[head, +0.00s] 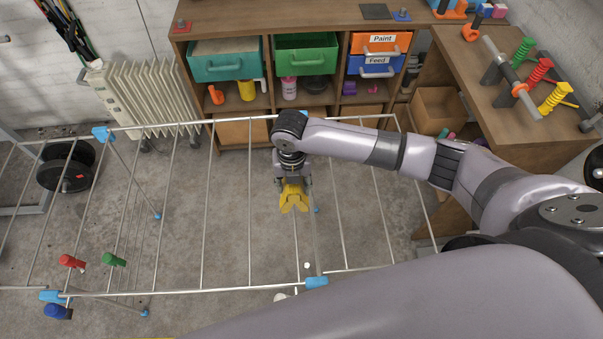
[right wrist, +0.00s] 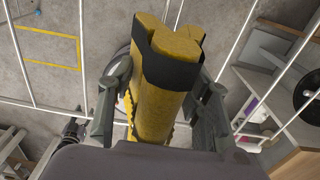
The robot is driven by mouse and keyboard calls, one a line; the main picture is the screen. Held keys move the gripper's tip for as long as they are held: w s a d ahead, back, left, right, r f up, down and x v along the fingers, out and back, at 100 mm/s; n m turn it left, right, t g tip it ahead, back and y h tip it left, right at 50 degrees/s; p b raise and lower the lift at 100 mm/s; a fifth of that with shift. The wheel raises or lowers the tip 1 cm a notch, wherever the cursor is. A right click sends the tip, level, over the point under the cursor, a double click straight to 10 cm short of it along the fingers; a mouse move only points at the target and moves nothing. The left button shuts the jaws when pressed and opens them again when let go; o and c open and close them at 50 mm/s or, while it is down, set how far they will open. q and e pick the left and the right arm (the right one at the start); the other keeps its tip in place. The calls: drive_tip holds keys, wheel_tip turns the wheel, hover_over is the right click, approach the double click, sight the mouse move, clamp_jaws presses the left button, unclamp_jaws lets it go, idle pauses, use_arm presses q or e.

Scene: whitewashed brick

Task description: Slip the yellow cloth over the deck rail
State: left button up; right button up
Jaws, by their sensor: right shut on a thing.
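The yellow cloth (head: 294,198) is bunched and folded, and hangs from my right gripper (head: 292,184). In the right wrist view the cloth (right wrist: 166,95) stands between the two fingers of the gripper (right wrist: 163,105), with a black band around it near its far end. The fingers are shut on it. A metal drying rack (head: 205,210) with thin parallel rails and blue corner joints spans the head view. The cloth is over the rack's right half, in line with its rails. Whether it touches a rail cannot be told. My left gripper is not in view.
Behind the rack stand a wooden shelf unit (head: 320,18) with coloured bins and a white radiator (head: 145,95). A workbench (head: 545,65) with coloured springs is at right.

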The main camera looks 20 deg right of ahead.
drive_tip(key=shift+s+a+r, duration=0.15)
drive_tip(key=shift+a, duration=0.2)
drive_tip(key=shift+d, duration=0.2)
wheel_tip(320, 180, down, 4)
drive_tip(key=shift+b, duration=1.05)
drive_tip(key=shift+w+d+f+b, duration=0.1)
drive_tip(key=shift+f+b, duration=0.1)
drive_tip(key=shift+f, duration=0.2)
drive_tip(key=shift+w+f+b, duration=0.1)
drive_tip(key=shift+f+b, duration=0.05)
drive_tip(key=shift+f, duration=0.2)
drive_tip(key=shift+f, duration=0.1)
drive_tip(key=shift+f+b, duration=2.9)
drive_tip(key=shift+f, duration=1.2)
